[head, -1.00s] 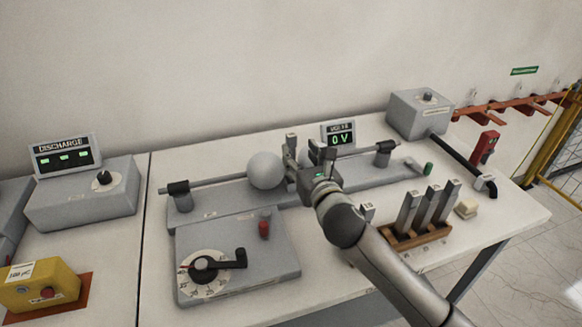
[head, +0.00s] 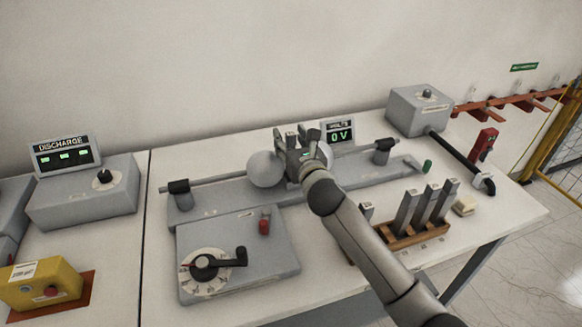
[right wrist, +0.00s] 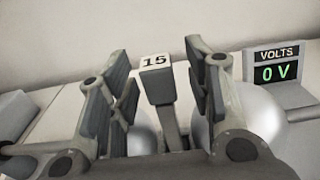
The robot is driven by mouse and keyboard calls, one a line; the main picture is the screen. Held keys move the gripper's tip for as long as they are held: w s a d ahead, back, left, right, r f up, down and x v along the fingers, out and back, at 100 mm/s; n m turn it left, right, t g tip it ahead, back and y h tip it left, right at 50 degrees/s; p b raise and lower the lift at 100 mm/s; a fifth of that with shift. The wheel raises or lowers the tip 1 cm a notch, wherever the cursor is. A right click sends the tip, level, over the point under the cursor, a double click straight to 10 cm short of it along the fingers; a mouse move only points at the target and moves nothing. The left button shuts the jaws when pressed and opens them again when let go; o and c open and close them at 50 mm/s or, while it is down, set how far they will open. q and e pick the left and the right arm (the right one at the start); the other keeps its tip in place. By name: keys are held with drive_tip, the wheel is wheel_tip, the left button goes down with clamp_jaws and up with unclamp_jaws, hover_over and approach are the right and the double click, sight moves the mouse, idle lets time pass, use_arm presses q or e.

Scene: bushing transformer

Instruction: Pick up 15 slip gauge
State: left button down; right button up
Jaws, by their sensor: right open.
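The 15 slip gauge (right wrist: 158,84) is a grey bar with a white top marked 15. In the right wrist view it stands upright between the two spheres, and between the open fingers of my right gripper (right wrist: 158,95). The fingers look apart from it on both sides. In the head view my right gripper (head: 301,140) is over the sphere gap, and the gauge's top (head: 290,130) shows just beside it. The left sphere (head: 265,168) is plain; the right one is mostly hidden by my gripper. My left gripper is not in view.
A wooden rack (head: 415,236) holds several other gauges at the right. The volts display (head: 338,132) reads 0 V behind the gap. A control box with a dial (head: 235,255) is in front. A grey box (head: 418,110) stands at the back right.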

clamp_jaws()
drive_tip(key=shift+r, duration=0.1)
idle(0.4)
